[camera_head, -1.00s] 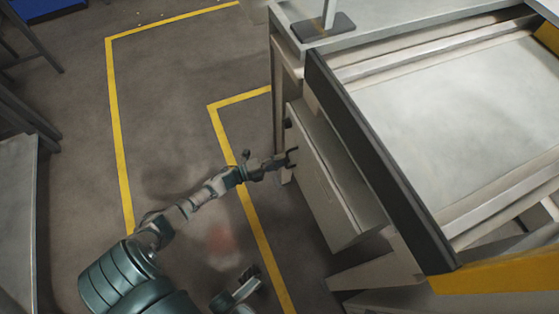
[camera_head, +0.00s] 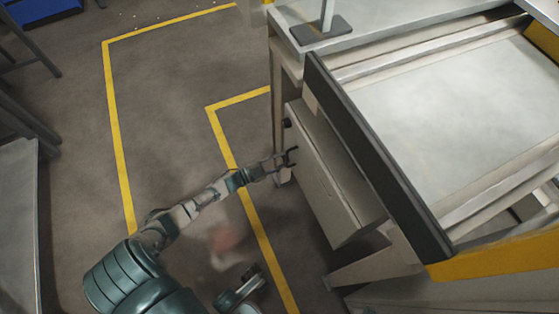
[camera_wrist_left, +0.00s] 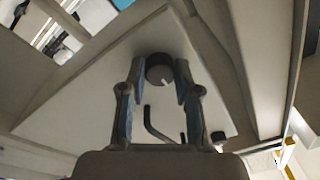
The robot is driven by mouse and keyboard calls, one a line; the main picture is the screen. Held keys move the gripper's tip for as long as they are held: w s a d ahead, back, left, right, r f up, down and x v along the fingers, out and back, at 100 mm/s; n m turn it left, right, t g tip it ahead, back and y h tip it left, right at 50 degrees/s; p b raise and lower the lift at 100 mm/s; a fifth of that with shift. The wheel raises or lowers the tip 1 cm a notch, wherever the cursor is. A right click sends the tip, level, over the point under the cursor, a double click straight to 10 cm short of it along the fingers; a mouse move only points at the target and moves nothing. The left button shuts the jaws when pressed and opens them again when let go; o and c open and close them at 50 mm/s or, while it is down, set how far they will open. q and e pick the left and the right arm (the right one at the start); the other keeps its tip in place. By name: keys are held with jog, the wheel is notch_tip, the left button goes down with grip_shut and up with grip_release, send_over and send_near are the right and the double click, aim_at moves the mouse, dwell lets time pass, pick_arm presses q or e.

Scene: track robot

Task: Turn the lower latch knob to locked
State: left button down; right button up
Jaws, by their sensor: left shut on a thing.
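A round dark knob (camera_wrist_left: 160,68) with a short white mark on its face sits on the pale cabinet panel in the left wrist view. The mark points toward the lower right of that picture. My left gripper (camera_wrist_left: 162,80) has one finger on each side of the knob and is shut on it. In the head view my left gripper (camera_head: 288,158) is at the left side of the cabinet (camera_head: 325,180), and the gripped knob cannot be made out there. A second dark knob (camera_head: 287,123) shows farther along that side.
A dark bent handle (camera_wrist_left: 156,126) and a small dark block (camera_wrist_left: 218,137) show on the panel in the wrist view. The bench (camera_head: 440,110) with a dark front rail overhangs the cabinet.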

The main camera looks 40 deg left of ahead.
pick_arm(q)
jog(key=shift+s+a+f+n, duration=0.1)
jog(key=shift+a+f+n, duration=0.05)
jog(key=shift+f+n, duration=0.15)
jog(key=c, duration=1)
grip_release()
jog(key=shift+o, duration=0.9)
jog(key=v, duration=1.2)
